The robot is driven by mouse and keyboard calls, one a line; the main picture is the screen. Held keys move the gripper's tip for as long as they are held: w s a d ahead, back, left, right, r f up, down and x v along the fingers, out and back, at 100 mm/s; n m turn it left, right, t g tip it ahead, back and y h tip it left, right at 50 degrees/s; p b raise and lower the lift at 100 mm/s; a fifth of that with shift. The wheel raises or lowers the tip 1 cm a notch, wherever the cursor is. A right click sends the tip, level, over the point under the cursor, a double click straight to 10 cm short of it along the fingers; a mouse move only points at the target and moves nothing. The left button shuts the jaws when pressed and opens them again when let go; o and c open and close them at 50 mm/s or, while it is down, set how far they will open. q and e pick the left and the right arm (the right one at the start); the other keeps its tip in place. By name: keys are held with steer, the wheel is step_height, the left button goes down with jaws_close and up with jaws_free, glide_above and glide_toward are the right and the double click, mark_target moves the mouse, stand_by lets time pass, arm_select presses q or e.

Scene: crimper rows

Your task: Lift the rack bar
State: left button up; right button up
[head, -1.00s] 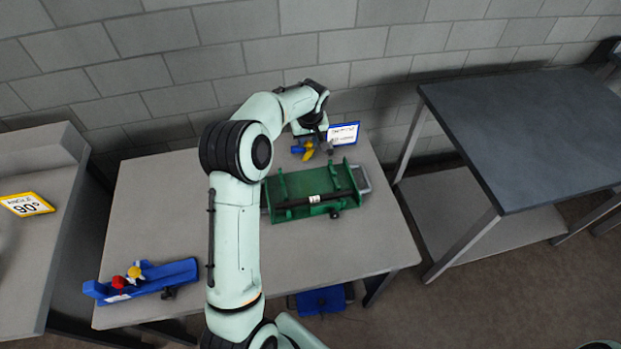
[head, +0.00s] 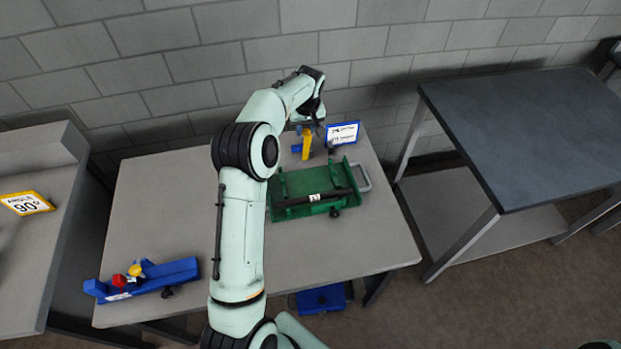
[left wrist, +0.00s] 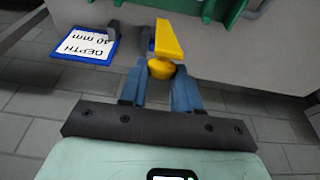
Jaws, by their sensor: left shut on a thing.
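My left gripper (left wrist: 160,82) is shut on a yellow piece (left wrist: 168,38) with a rounded knob, which sits between its blue fingers in the left wrist view. In the head view this yellow piece (head: 307,142) stands upright at the back of the table, behind the green fixture. A black bar (head: 318,198) with a small white label lies along the green fixture (head: 290,183); it looks like the rack bar, but I cannot be sure. My left gripper is apart from that bar. My right gripper is not in view.
A blue-framed sign (head: 342,133) stands at the table's back edge. A blue fixture (head: 180,274) with red and yellow knobs lies at the front left of the grey table (head: 150,205). A dark-topped table (head: 520,130) stands to the right, empty.

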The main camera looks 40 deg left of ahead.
arm_select(q)
steer(key=shift+w+a+f, duration=0.15)
steer(key=shift+w+a, duration=0.6)
steer(key=shift+a, duration=0.2)
steer(key=shift+w+a+f, duration=0.15)
steer(key=shift+w+a, duration=0.6)
steer(key=shift+a, duration=0.2)
steer(key=shift+w+a+r, duration=0.1)
steer(key=shift+w+a, duration=0.75)
steer(key=shift+a, duration=0.15)
steer(key=o, duration=0.8)
